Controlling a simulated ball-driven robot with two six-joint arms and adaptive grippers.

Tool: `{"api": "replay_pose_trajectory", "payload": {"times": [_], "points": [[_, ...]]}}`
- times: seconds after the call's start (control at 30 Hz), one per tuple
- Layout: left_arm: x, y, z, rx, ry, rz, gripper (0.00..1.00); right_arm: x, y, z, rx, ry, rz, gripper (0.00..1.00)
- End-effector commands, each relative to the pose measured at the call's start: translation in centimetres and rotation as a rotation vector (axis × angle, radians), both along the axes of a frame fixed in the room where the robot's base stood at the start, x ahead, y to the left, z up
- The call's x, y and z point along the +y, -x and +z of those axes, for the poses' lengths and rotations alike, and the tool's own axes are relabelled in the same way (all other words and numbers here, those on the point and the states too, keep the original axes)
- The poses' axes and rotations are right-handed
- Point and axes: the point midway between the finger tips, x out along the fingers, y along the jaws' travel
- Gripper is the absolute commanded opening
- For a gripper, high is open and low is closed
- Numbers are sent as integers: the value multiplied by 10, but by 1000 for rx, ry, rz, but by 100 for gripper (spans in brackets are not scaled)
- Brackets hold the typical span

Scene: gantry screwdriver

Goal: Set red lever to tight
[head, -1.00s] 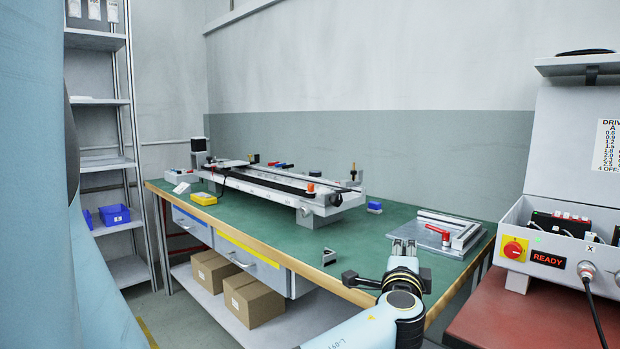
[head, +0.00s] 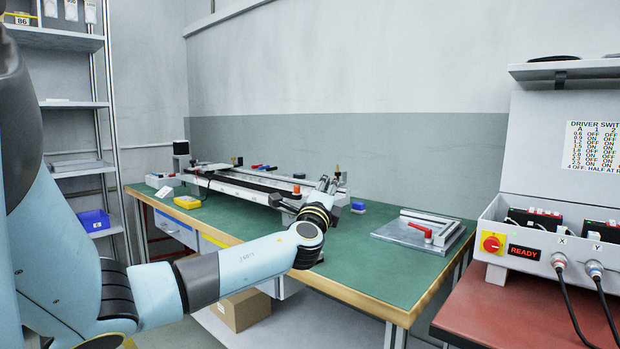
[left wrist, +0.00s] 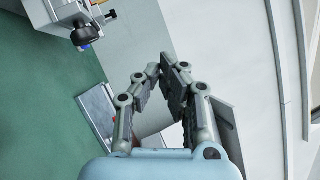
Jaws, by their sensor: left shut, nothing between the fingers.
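The red lever (head: 418,229) sits on a flat grey metal plate fixture (head: 400,236) on the right part of the green bench. Its handle points left and slightly back from its pivot. My left gripper (head: 328,185) is shut and empty, raised in front of the gantry's right end, left of and apart from the lever. In the left wrist view the closed fingers (left wrist: 161,68) point toward the grey wall. The plate (left wrist: 96,105) shows behind the left finger there, with a small red patch mostly hidden. My right gripper is out of view.
The long gantry (head: 250,184) lies along the back of the green bench (head: 375,280). A blue block (head: 358,206) sits between gantry and plate. A yellow box (head: 187,202) lies left. A controller (head: 520,245) with cables stands on a red-topped table at right.

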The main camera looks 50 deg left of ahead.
Motion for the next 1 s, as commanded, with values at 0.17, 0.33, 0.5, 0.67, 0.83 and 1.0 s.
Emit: {"api": "replay_pose_trajectory", "payload": {"times": [0.17, 0.33, 0.5, 0.67, 0.83, 1.0], "points": [[30, 5, 10, 37, -49, 11, 0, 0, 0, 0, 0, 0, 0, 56], [49, 9, 14, 63, -69, 20, 0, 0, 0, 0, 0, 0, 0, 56], [57, 11, 15, 74, -76, 22, 0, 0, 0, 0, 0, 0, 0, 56], [57, 11, 15, 75, -76, 23, 0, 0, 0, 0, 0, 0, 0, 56], [57, 11, 15, 75, -76, 23, 0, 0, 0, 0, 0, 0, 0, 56], [57, 11, 15, 74, -76, 23, 0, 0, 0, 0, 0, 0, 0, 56]]}}
